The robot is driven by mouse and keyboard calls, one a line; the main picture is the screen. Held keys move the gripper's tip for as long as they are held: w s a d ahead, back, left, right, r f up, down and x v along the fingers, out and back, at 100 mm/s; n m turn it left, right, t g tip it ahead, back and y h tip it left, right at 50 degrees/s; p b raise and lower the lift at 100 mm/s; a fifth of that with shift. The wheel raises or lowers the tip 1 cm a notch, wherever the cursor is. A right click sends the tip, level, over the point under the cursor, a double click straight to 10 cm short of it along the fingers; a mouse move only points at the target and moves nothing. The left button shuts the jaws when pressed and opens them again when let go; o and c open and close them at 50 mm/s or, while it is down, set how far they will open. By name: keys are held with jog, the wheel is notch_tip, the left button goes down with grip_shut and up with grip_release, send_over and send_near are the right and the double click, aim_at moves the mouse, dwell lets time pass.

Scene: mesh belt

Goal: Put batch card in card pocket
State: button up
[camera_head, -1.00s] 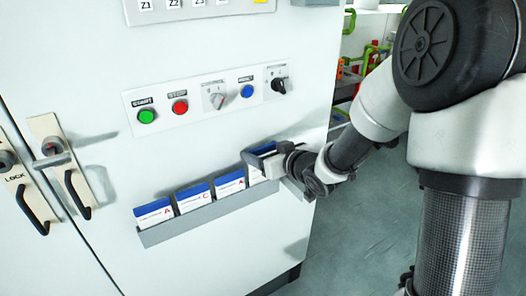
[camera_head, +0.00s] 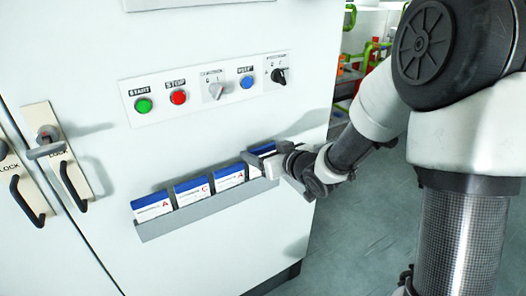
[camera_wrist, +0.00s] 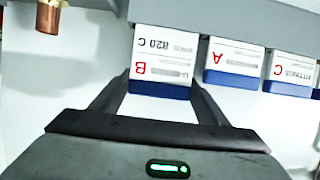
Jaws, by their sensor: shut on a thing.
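The batch card, white with a red B and a blue band (camera_wrist: 163,62), is between the two fingers of my gripper (camera_wrist: 162,88) in the wrist view. My gripper is shut on it. In the head view my gripper (camera_head: 265,160) is at the right end of the grey card pocket (camera_head: 200,213) on the cabinet front, hiding most of the card. In the wrist view the card's far edge meets the pocket's lip (camera_wrist: 250,18). I cannot tell how deep it sits behind the lip.
Several similar cards stand in the pocket to the left in the head view, the nearest one an A card (camera_head: 229,176). A panel of buttons and switches (camera_head: 205,90) is above. Door handles (camera_head: 70,180) are at left. A copper-coloured part (camera_wrist: 48,15) shows in the wrist view.

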jog(key=shift+f+b, duration=1.2)
jog(key=shift+f, duration=0.2)
jog(key=o, duration=1.1)
jog(key=shift+s, duration=0.1)
